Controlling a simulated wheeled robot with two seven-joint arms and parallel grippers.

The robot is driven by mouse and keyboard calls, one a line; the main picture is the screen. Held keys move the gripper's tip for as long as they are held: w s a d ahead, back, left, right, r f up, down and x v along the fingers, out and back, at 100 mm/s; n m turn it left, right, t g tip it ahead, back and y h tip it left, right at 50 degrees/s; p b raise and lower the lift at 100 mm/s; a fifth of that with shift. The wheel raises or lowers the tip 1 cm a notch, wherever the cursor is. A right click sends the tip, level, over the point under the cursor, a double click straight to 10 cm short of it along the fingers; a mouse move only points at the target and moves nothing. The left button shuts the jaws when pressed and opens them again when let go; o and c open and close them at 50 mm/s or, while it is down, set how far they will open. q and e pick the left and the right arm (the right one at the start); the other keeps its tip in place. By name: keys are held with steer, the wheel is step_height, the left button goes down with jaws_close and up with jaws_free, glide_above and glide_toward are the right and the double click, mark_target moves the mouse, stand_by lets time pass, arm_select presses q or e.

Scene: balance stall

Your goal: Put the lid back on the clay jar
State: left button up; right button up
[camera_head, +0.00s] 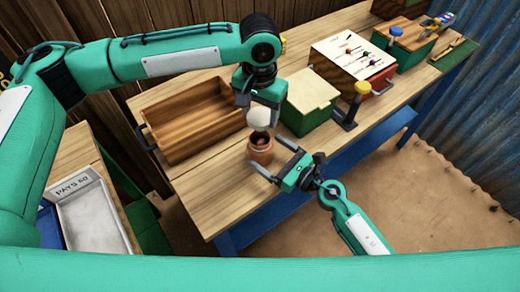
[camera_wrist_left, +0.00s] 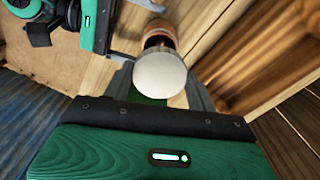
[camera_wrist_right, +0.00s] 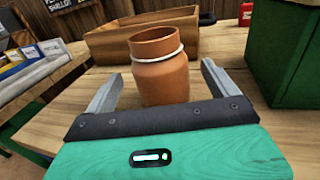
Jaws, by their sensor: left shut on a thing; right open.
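The clay jar (camera_head: 261,151) stands upright and open near the table's front edge, with a pale ring around its neck. It fills the middle of the right wrist view (camera_wrist_right: 160,75). My left gripper (camera_head: 263,111) is shut on the round whitish lid (camera_head: 259,118), which it holds above the jar, apart from it. In the left wrist view the lid (camera_wrist_left: 160,73) covers part of the jar (camera_wrist_left: 159,36). My right gripper (camera_head: 272,156) is open, its fingers on either side of the jar with gaps showing; the jar's base is hidden in the right wrist view.
A wooden crate (camera_head: 165,132) stands left of the jar and a green box (camera_head: 300,116) behind it to the right. A yellow-topped lever (camera_head: 350,108) and a red box (camera_head: 378,85) are farther right. The table front left of the jar is bare.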

mark_target(260, 147)
steer(key=shift+x, duration=2.05)
steer(key=c, duration=1.4)
arm_select(q)
steer(key=shift+f, duration=2.45)
arm_select(e)
steer(key=shift+c, duration=0.3)
